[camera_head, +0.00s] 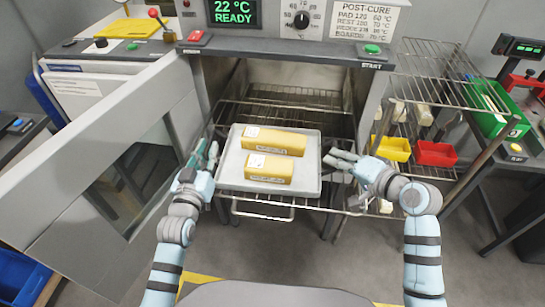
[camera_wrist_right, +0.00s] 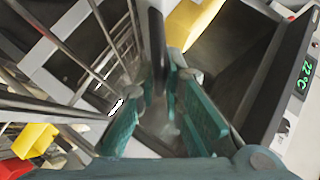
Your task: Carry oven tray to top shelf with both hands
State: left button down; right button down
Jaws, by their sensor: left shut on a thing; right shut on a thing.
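The oven tray (camera_head: 229,178) is a shallow light-grey tray with two yellow labelled blocks lying in it, one behind the other. It is level at the mouth of the open oven, over the wire rack. My left gripper (camera_head: 206,158) is shut on the tray's left edge. My right gripper (camera_head: 333,162) is at its right edge and shut on it. In the right wrist view the teal fingers (camera_wrist_right: 165,105) stand on either side of a narrow grey edge; the exact contact is hard to see. The top shelf (camera_head: 434,62) is the upper wire level of the rack at right.
The oven door (camera_head: 75,190) hangs open at left. The wire rack's lower level holds a yellow bin (camera_head: 391,149) and a red bin (camera_head: 436,154). A green crate (camera_head: 489,110) stands right of the rack. The top shelf looks empty. The oven display (camera_head: 235,13) reads 22 °C READY.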

jog(key=shift+d+f, duration=0.1)
jog(key=shift+d, duration=0.05)
